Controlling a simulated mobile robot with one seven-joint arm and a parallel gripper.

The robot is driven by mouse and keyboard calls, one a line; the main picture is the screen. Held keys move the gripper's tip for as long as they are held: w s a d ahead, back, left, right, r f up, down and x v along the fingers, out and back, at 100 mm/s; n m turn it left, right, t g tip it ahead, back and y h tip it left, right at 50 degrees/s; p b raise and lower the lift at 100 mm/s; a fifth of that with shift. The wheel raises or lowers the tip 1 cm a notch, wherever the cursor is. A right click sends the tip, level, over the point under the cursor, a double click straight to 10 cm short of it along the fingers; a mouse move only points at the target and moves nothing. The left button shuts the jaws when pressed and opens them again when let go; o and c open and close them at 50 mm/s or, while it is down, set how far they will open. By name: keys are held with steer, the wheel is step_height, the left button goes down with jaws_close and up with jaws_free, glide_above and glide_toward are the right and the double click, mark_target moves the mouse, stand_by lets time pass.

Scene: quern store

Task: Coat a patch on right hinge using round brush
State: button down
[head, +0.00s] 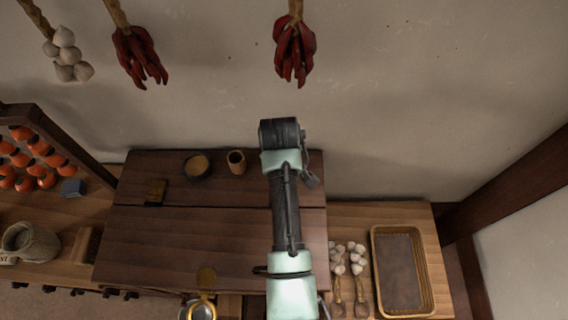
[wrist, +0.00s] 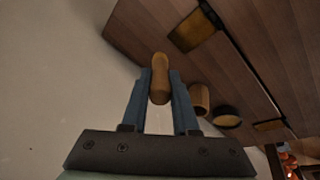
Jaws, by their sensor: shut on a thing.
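My gripper (wrist: 159,88) is shut on the round brush (wrist: 158,78), whose pale wooden handle shows between the blue fingers in the wrist view. Its bristles are hidden. The fingers are out of sight in the head view. The right hinge (wrist: 190,27) is a brass plate across the seam of the dark wooden chest top (head: 180,235); my arm seems to hide it in the head view. The brush appears apart from it. The left hinge (head: 155,192) also shows in the wrist view (wrist: 268,125). A wooden cup (head: 236,161) and dark round dish (head: 196,165) stand behind the seam.
A brass hasp (head: 206,278) is at the chest's front edge. To the right are garlic bulbs (head: 350,258) and a wicker tray (head: 376,258). To the left are a blue block (head: 72,188) and a rack of red-orange produce (head: 40,150). Chillies (head: 295,52) hang by the wall.

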steer(key=r+p, duration=0.1)
steer(key=a+r, duration=0.1)
steer(key=shift+s+r+p, duration=0.1)
steer(key=shift+r+p, duration=0.25)
steer(key=shift+p, duration=0.05)
steer(key=shift+d+r+p, duration=0.25)
steer(key=shift+r+p, duration=0.7)
steer(key=shift+r, duration=0.15)
steer(key=shift+a+r, duration=0.1)
steer(key=shift+r, duration=0.25)
